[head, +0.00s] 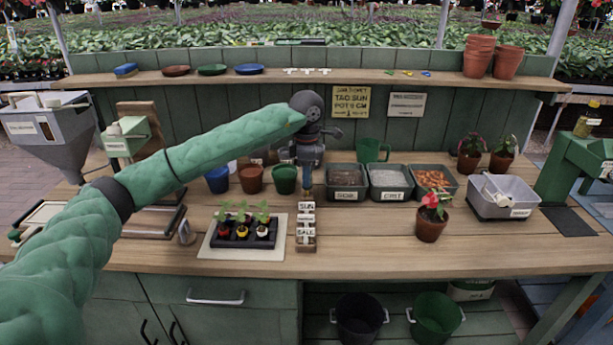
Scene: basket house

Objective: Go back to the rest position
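My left arm reaches in from the left across the bench, and its gripper (307,186) points down over the middle of the bench. The gripper is just above and behind a small wooden rack (305,246) of white labels reading "SUN" and "SALE". The fingers are small and dark, so I cannot tell whether they are open or shut, or whether they hold anything. My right gripper is not in view.
A seedling tray (243,236) sits left of the rack. Soil (346,196) and grit (389,195) bins stand behind, right of the gripper. A potted red flower (431,228) stands farther right. The bench front between rack and flower is clear.

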